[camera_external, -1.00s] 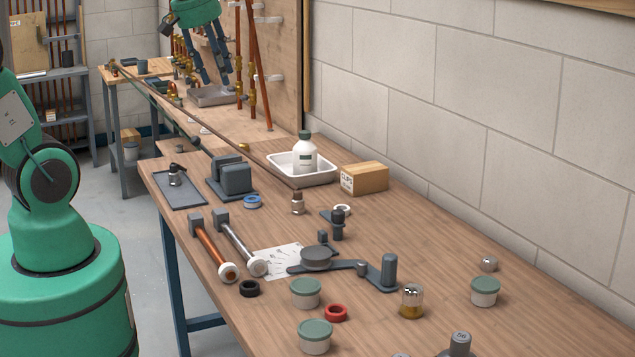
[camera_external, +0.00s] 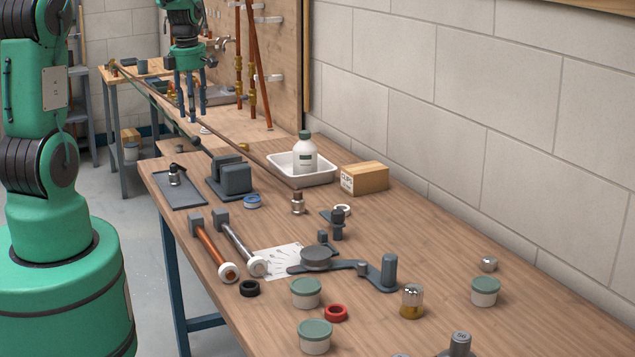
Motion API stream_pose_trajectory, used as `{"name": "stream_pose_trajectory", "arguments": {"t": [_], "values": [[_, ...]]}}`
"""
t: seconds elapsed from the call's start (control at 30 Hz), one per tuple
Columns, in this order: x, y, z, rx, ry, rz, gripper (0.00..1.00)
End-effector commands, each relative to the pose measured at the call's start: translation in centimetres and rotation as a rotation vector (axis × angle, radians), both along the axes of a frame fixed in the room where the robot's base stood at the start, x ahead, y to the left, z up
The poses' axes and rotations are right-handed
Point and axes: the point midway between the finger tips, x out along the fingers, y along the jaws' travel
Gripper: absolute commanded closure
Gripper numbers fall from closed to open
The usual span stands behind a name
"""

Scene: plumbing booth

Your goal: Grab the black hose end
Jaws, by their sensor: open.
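My gripper (camera_external: 192,112) is at the far end of the long workbench, fingers pointing straight down, spread and empty. It appears above or in front of the long thin lines there; its exact height is hard to tell. A long thin dark hose or rod runs from the far table towards the grey vise-like block (camera_external: 231,179). A dark thicker piece (camera_external: 197,143) on it may be the black hose end, but I cannot tell for sure. It lies nearer the camera than my gripper, apart from it. A second, brown line ends near the white tray.
The white tray (camera_external: 327,178) holds a white bottle (camera_external: 305,154); a cardboard box (camera_external: 364,178) stands beside it. Copper pipes (camera_external: 258,80) stand against the wooden panel behind my gripper. Pots, rings and tools (camera_external: 316,258) cover the near bench (camera_external: 430,225), with bare wood at the right.

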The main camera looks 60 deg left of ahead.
Motion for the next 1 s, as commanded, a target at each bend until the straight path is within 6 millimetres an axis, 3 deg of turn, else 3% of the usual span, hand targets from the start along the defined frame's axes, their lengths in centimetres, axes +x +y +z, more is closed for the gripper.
{"name": "stream_pose_trajectory", "arguments": {"t": [0.03,0.13,0.33,0.5,1.0], "values": [[-0.9,1.8,-1.5,-0.015,0.009,0.083,0.60],[-2.4,4.7,-4.0,-0.036,0.019,0.244,0.60],[-4.7,8.2,-7.4,-0.061,0.032,0.457,0.60],[-5.3,9.1,-8.4,-0.067,0.036,0.518,0.60],[-5.3,9.1,-9.3,-0.067,0.036,0.518,0.60]]}}
